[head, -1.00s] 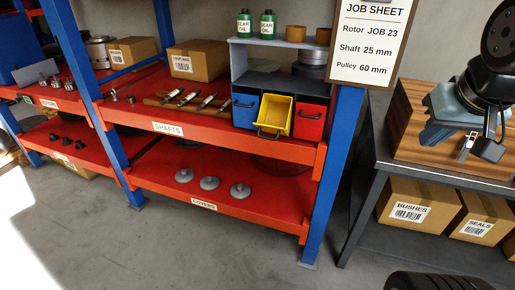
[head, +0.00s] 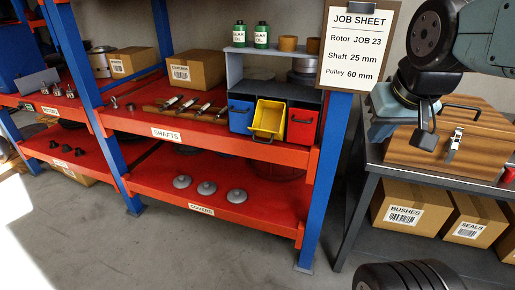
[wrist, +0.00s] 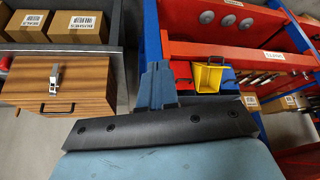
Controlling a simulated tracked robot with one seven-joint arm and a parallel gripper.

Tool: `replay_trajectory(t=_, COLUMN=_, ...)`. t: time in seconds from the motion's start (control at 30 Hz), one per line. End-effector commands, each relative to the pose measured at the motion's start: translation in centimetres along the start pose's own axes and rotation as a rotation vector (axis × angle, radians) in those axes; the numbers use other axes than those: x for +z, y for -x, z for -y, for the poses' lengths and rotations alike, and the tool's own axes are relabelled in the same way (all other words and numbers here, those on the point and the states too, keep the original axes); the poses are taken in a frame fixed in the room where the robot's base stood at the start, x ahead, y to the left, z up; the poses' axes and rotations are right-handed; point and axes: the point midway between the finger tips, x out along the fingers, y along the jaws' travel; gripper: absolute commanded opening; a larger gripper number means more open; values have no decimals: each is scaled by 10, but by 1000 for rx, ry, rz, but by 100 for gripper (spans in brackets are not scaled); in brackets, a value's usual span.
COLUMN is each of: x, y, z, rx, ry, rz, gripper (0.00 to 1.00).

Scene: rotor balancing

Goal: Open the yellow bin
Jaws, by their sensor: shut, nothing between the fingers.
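The yellow bin (head: 268,118) sits between a blue bin (head: 241,114) and a red bin (head: 302,125) in a dark rack on the upper red shelf. It is pulled out and tilted forward, with its inside showing and its dark handle at the front. It also shows in the wrist view (wrist: 208,77), with its inside visible. My gripper (head: 378,131) is at the right, between the shelf post and the wooden case, well clear of the yellow bin. In the wrist view its fingers (wrist: 157,78) are together and empty.
A wooden case (head: 450,140) with a latch stands on the dark bench at the right. The job sheet (head: 358,45) hangs by the blue post (head: 328,180). Shafts (head: 188,106) lie left of the bins. Floor before the shelves is clear.

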Motion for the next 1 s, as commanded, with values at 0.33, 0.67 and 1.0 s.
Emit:
replay_trajectory(t=0.33, x=-9, y=-48, z=-6, rx=87, ry=-6, rz=247, gripper=0)
replay_trajectory(t=0.67, x=-19, y=-106, z=-9, rx=300, ry=17, rz=485, gripper=0)
replay_trajectory(t=1.0, x=-30, y=-163, z=-4, rx=609, ry=85, rz=617, gripper=0)
